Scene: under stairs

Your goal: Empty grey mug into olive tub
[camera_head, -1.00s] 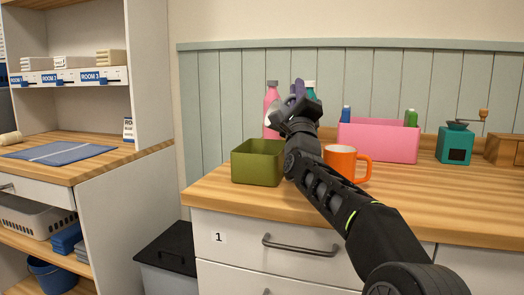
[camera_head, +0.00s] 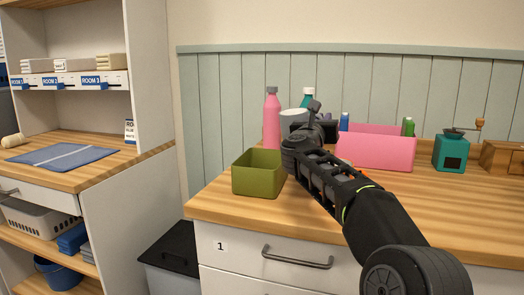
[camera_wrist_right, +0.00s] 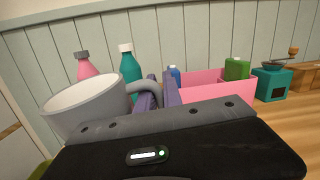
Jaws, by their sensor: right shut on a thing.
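The grey mug (camera_head: 292,117) is held above the counter, behind and right of the olive tub. In the right wrist view the mug (camera_wrist_right: 85,106) is tilted slightly, its rim up and its pale inner wall showing; its bottom is hidden. My right gripper (camera_wrist_right: 160,92) is shut on its handle with purple fingers; in the head view the gripper (camera_head: 314,112) partly covers the mug. The olive tub (camera_head: 257,181) stands upright near the counter's front left corner. Its floor is hidden. My left gripper is not in view.
A pink bottle (camera_head: 272,120) and a teal bottle (camera_head: 308,95) stand behind the mug. A pink bin (camera_head: 375,153) and a teal grinder (camera_head: 451,152) are to the right. My right arm hides most of an orange mug (camera_head: 365,174). The counter's front right is clear.

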